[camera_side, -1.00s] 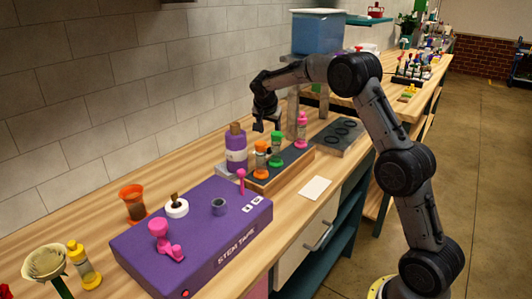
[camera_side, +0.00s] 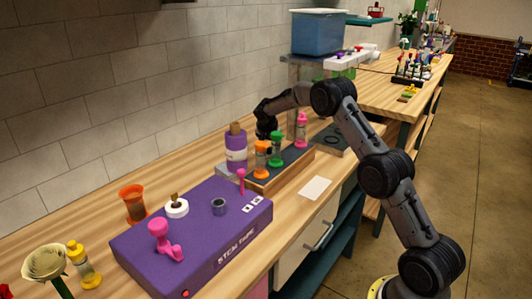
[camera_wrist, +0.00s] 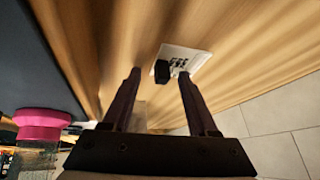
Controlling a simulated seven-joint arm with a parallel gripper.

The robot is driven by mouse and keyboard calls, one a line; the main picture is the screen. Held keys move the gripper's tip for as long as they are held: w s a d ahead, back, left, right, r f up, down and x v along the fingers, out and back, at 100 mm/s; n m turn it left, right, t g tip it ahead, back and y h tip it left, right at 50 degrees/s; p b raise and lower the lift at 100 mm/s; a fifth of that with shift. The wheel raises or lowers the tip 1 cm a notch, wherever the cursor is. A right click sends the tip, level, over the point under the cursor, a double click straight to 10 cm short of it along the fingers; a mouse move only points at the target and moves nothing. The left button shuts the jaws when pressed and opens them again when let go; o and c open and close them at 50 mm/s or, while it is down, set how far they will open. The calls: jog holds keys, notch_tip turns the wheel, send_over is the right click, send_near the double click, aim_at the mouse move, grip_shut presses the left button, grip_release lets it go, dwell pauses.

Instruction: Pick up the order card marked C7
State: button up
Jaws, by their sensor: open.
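A white card (camera_wrist: 196,57) with dark marks lies on the wooden counter in the wrist view; I cannot read the marks.
A dark-topped tray (camera_side: 284,169) holds an orange jar (camera_side: 261,160), a green jar (camera_side: 276,148) and a pink bottle (camera_side: 301,130). The purple bottle (camera_side: 236,148) stands close by. A purple stem tape box (camera_side: 190,235) is in front.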

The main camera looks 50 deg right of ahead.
grip_shut()
jog(key=shift+r, duration=0.1)
dwell(0.4)
